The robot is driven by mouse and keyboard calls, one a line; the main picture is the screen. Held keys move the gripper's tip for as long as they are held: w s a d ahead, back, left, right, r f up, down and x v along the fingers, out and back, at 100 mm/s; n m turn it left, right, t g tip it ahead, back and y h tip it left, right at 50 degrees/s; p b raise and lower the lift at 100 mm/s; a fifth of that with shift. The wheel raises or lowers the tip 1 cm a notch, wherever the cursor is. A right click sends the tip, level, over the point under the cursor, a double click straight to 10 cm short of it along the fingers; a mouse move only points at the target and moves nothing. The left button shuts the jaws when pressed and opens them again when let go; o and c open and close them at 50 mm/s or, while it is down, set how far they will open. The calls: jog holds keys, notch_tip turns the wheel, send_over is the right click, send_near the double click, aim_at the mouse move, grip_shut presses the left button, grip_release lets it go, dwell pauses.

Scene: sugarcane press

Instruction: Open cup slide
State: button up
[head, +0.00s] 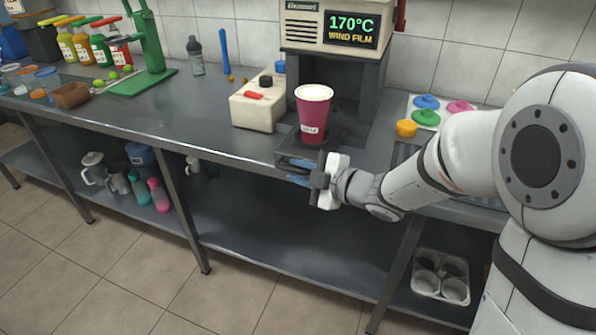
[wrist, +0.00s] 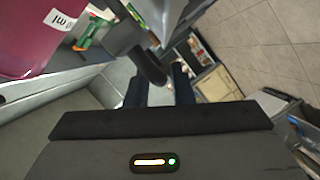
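The cup sealing machine (head: 335,35) stands on the counter, its display reading 170°C and WIND FILM. A dark red cup (head: 312,117) with a pale top stands upright on the dark cup slide (head: 283,152) at the machine's lower front. The cup's lower part shows large at the left of the wrist view (wrist: 40,35). My gripper (head: 298,174) is at the counter's front edge, just below the slide's front. In the wrist view its two fingers (wrist: 160,88) are apart, with a dark rounded handle end (wrist: 150,68) close to their tips. I cannot tell whether they touch it.
A cream box (head: 258,106) with a red lever stands left of the machine. Coloured lids (head: 426,117) lie on its right. A green press (head: 148,50) and bottles are at the far left. The shelf below (head: 290,245) is mostly clear, with a cup carrier (head: 440,277) at right.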

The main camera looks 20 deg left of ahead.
jog(key=shift+o, duration=1.1)
jog(key=p+v, duration=0.1)
jog(key=v, duration=0.6)
jog(key=shift+s+d, duration=0.15)
jog(key=shift+d, duration=0.2)
